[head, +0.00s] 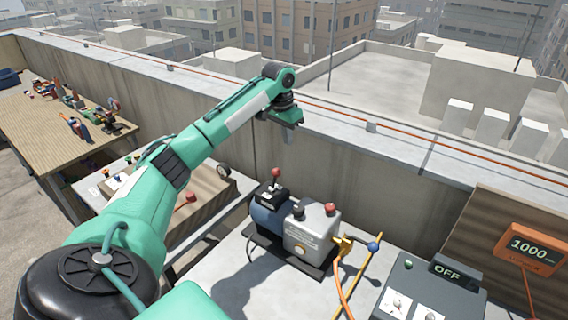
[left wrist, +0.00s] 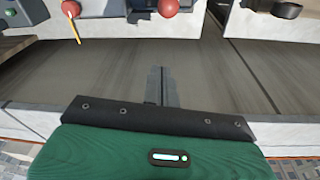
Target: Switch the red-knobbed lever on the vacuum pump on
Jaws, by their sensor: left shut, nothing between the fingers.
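The vacuum pump (head: 312,235) stands on the bench in the head view, with a blue motor at its left end and a pale grey body. The red-knobbed lever (head: 275,174) rises from a black box on top of the motor, its knob uppermost. A second red knob (head: 330,209) sits on the pale body. My left gripper (head: 289,136) hangs above and behind the lever, near the parapet, clear of the pump. In the left wrist view its fingers (left wrist: 161,84) are together and empty. My right gripper is in neither view.
A grey box (head: 430,291) with an "OFF" display and an orange gauge (head: 530,250) reading 1000 are at right. A yellow rod with a blue ball (head: 374,247) and an orange hose are beside the pump. The concrete parapet (head: 400,180) runs behind. A wooden table (head: 50,125) holds tools at left.

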